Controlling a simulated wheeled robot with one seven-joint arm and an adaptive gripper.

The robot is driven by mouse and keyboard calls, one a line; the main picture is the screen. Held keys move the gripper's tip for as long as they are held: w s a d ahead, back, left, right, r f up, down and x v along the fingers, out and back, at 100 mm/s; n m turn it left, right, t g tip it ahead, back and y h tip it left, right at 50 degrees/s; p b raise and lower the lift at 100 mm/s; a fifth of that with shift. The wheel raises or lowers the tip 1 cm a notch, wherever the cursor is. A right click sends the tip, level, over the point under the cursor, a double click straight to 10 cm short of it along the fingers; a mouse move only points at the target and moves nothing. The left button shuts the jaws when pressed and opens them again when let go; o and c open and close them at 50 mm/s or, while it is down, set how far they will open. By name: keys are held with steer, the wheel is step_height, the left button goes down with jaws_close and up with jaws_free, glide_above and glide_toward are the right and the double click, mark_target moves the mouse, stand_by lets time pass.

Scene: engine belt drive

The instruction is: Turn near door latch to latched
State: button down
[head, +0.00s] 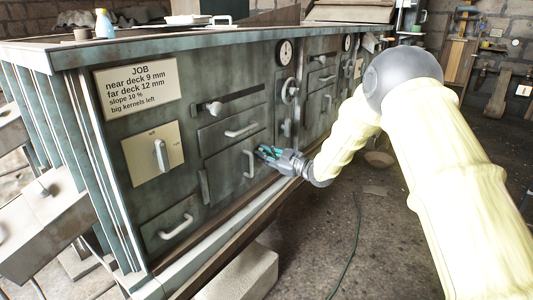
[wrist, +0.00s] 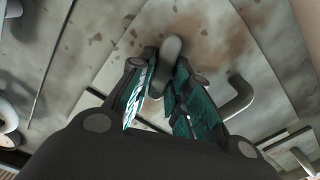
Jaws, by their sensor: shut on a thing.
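The near door (head: 228,172) is a grey-green panel in the machine's side, and its curved handle (head: 249,164) stands upright. My gripper (head: 262,153) is at the door's right edge, just right of that handle. In the wrist view my gripper (wrist: 163,85) has its teal-padded fingers on either side of a small grey lever with a rounded end, the near door latch (wrist: 171,48). It is shut on the latch. The door handle (wrist: 240,100) shows right of the fingers, apart from them. The latch's base is hidden by the fingers, and I cannot tell whether it is latched.
Above the door are a drawer with a handle (head: 241,131) and a slotted slider knob (head: 214,108). A switch plate (head: 153,153) and a job sign (head: 137,88) are to the left. A pale block (head: 240,275) lies on the floor below. The floor at right is mostly open.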

steer(key=n, duration=0.4)
steer(key=n+b, duration=0.1)
steer(key=n, duration=0.3)
steer(key=f+n+b, duration=0.1)
steer(key=n, duration=0.3)
steer(key=shift+s+a+n, duration=0.25)
steer(key=shift+s+n, duration=0.05)
steer(key=shift+n, duration=0.1)
stand_by(0.3)
steer(key=c, duration=1.4)
jaws_free()
steer(key=shift+d, duration=0.1)
steer(key=v, duration=1.2)
